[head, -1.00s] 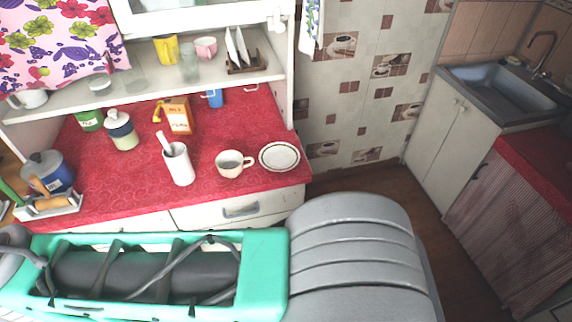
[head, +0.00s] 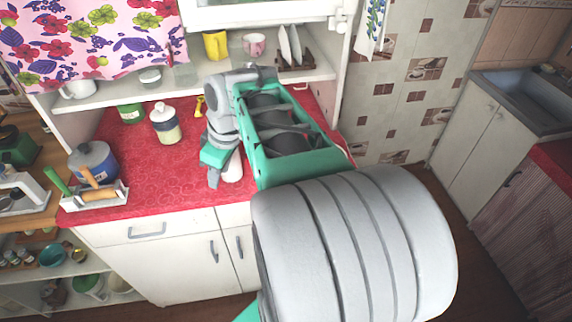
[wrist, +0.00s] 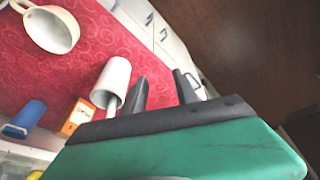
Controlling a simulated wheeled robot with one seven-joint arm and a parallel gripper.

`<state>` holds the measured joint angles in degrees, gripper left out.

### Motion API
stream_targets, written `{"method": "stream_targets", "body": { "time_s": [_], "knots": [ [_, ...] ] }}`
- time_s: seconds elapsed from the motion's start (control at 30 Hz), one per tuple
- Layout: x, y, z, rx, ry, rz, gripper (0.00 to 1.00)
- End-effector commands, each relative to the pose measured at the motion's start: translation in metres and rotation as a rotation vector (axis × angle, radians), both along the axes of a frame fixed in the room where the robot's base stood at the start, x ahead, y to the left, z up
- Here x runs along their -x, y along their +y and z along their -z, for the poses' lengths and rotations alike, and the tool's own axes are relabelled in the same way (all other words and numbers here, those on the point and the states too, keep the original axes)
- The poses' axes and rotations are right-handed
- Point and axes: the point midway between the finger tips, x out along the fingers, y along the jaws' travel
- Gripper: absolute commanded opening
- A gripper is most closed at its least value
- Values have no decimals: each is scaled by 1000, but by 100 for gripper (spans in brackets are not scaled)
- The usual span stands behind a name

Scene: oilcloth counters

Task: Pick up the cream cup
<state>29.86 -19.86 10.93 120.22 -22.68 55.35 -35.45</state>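The cream cup (wrist: 58,35) lies at the upper left of the wrist view, on the red counter, with its handle toward the picture's corner. In the head view my arm hides it. My gripper (wrist: 161,84) has its two dark fingers spread, with nothing between them. In the head view my gripper (head: 214,178) is over the front of the counter beside the white cylindrical holder (head: 233,168), left of where the cup stood. The holder also shows in the wrist view (wrist: 114,75), close to one finger and between that finger and the cup.
A lidded jar (head: 165,125), a blue pot (head: 92,162) and a tray with a rolling pin (head: 95,198) are at the left. Shelves rise behind. Red counter (head: 150,180) is bare left of my gripper.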

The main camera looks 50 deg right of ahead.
Motion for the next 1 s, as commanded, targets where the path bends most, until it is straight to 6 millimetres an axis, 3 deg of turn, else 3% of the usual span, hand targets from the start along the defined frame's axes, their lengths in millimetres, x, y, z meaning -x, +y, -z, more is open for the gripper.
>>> {"method": "stream_targets", "body": {
  "time_s": [0.03, 0.1, 0.2, 0.3, 0.43, 0.83, 1.0],
  "knots": [
    [-1, -44, 9, -9, 5, -66, 35],
    [4, -94, 17, -15, -18, -201, 35],
    [24, -152, 29, -14, -69, -362, 35],
    [43, -187, 37, -3, -114, -466, 35],
    [51, -199, 47, 4, -139, -523, 35],
    [31, -185, 102, 4, -138, -526, 35],
    [28, -183, 113, 9, -138, -525, 35]
  ]
}}
